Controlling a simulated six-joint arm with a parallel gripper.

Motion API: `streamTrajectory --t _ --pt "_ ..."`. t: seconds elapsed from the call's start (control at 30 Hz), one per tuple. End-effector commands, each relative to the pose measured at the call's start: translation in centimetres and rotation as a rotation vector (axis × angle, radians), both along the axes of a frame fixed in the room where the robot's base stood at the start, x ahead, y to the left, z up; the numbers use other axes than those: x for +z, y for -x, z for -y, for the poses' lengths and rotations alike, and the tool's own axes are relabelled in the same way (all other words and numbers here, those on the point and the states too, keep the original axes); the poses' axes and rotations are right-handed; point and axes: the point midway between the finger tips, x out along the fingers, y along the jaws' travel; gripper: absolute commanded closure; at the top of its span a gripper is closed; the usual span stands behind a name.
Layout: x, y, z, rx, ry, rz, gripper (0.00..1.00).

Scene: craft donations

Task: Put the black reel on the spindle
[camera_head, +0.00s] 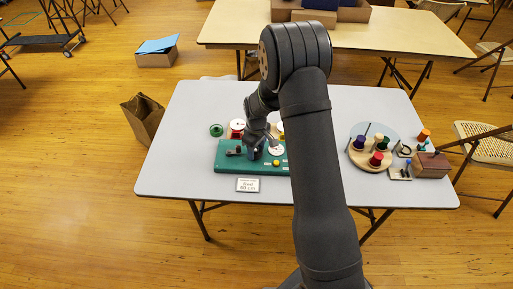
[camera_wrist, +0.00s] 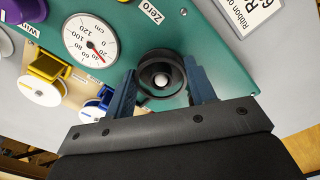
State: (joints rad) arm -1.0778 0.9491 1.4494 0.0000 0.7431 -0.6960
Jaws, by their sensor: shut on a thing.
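The black reel (camera_wrist: 147,73) sits between the two blue fingers of my gripper (camera_wrist: 160,78) in the wrist view, and the gripper is shut on it. The reel is over the green board (camera_wrist: 185,28). A pale round tip, likely the spindle's (camera_wrist: 160,79), shows in the reel's centre hole. I cannot tell how far down the reel sits. In the head view my gripper (camera_head: 256,150) is over the middle of the green board (camera_head: 228,166), and the reel is too small and dark to make out clearly.
A white dial (camera_wrist: 80,45) is on the board beside the reel. Blue (camera_wrist: 92,110) and yellow (camera_wrist: 40,90) reels lie nearby. A round tray (camera_head: 358,155) with several spools is at right; the table between is partly hidden by my arm.

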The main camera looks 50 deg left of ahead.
Motion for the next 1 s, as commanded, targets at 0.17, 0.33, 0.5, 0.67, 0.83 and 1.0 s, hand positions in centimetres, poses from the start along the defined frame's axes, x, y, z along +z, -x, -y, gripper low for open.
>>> streamTrajectory --t 0.17,0.33,0.5,0.67,0.83,1.0 --pt "-0.1 0.0 0.0 0.0 0.0 0.0 0.4" --pt "-0.1 0.0 0.0 0.0 0.0 0.0 0.4" --pt "0.4 0.0 0.0 0.0 -0.001 0.001 0.4" --pt "1.7 0.0 0.0 0.0 -0.001 0.001 0.4" --pt "3.0 0.0 0.0 0.0 -0.001 0.001 0.4" --pt "4.4 0.0 0.0 0.0 -0.001 0.001 0.4"
